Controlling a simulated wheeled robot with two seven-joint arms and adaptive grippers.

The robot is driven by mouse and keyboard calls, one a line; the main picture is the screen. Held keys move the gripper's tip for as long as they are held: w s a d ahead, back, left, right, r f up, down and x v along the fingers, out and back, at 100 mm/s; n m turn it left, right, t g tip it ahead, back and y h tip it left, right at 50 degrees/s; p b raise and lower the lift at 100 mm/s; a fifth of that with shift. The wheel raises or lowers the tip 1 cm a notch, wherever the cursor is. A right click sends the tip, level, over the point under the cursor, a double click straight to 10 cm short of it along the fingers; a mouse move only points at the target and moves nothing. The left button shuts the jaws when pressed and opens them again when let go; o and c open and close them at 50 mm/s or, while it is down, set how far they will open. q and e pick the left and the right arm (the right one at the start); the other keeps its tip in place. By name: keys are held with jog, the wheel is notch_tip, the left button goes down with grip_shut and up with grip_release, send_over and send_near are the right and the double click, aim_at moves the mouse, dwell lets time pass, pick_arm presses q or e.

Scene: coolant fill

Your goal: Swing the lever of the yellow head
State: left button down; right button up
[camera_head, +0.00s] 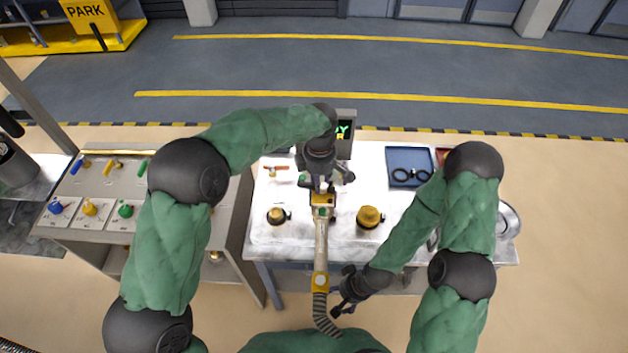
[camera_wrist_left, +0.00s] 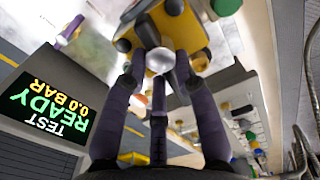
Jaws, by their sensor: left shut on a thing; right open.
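The yellow head (camera_head: 323,200) sits at the top of a pale tube over the white table, between two brass-coloured caps. My left gripper (camera_head: 320,184) is above it, shut. In the left wrist view the yellow head (camera_wrist_left: 185,35) fills the top middle. A silver round knob (camera_wrist_left: 160,60), apparently the end of its lever, lies between my left fingers. The rest of the lever is hidden by the fingers. My right gripper (camera_head: 349,291) is open and empty by the table's front edge, right of the tube's lower end.
A grey ribbed hose (camera_head: 325,316) runs from the tube's lower yellow fitting (camera_head: 320,282) towards me. Brass caps stand left (camera_head: 276,215) and right (camera_head: 369,216). A blue tray (camera_head: 409,154) is at the back right. A display (camera_wrist_left: 48,105) reads TEST READY 0.0 BAR.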

pick_arm(q)
jog(key=shift+a, duration=0.15)
jog(key=c, duration=1.1)
grip_release()
jog(key=shift+o, duration=0.2)
jog(key=shift+s+a, duration=0.1)
jog(key=shift+a, duration=0.05)
jog(key=shift+r, duration=0.25)
notch_tip(320, 180, up, 12)
jog(key=shift+f, duration=0.25)
